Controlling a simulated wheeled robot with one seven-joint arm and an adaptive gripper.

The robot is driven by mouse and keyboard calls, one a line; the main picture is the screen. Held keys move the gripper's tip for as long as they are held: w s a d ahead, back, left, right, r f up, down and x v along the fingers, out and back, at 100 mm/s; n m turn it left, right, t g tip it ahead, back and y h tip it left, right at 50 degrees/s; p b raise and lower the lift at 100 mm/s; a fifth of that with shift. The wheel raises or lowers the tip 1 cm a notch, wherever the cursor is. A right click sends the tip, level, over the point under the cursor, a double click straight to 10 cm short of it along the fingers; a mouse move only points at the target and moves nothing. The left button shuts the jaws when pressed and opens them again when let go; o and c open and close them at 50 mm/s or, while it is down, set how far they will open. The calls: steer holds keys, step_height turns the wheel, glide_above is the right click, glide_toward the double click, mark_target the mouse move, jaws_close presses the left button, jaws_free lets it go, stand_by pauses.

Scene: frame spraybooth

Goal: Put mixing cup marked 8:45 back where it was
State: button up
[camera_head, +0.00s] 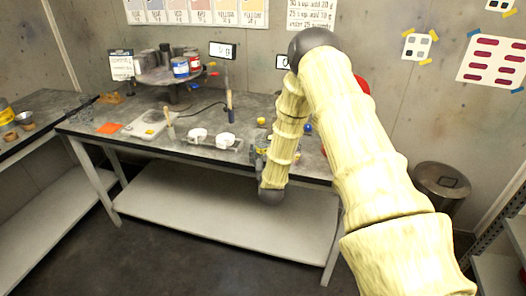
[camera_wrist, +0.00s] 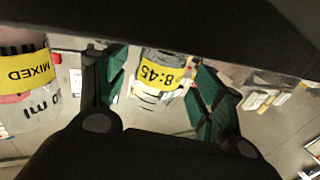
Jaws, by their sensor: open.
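The mixing cup marked 8:45 (camera_wrist: 165,72) shows in the wrist view, with black figures on a yellow band around a clear-looking cup. It appears between the two green-faced fingers of my gripper (camera_wrist: 157,80), which stand apart with visible gaps beside the cup. I cannot tell how deep it sits between them. A larger-looking clear cup with a yellow MIXED label (camera_wrist: 29,73) is left of the fingers, upside down in this view. In the head view my arm hides most of the gripper, and I cannot make out the 8:45 mark.
A lidded bin (camera_head: 441,182) stands right of the bench.

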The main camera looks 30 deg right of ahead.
steer(key=b+v, duration=0.2)
steer(key=v, duration=0.8)
steer(key=s+a+f+n+g+y, duration=0.2)
steer(key=s+a+f+g+y, duration=0.1)
steer(key=s+a+f, duration=0.5)
steer(key=s+a+f+n+g+y, duration=0.1)
steer(key=s+a+f+g+y, duration=0.4)
steer(key=f, duration=0.6)
steer(key=s+a+f+g, duration=0.2)
steer(key=s+a, duration=0.1)
steer(key=s, duration=0.6)
steer(key=s+a+f+n+g, duration=0.1)
steer(key=s+a+f+g, duration=0.2)
steer(key=s, duration=0.7)
steer(key=s+a+f+n+g, duration=0.1)
steer(key=s+a+f+g, duration=0.2)
steer(key=s, duration=0.7)
steer(key=shift+a, duration=0.75)
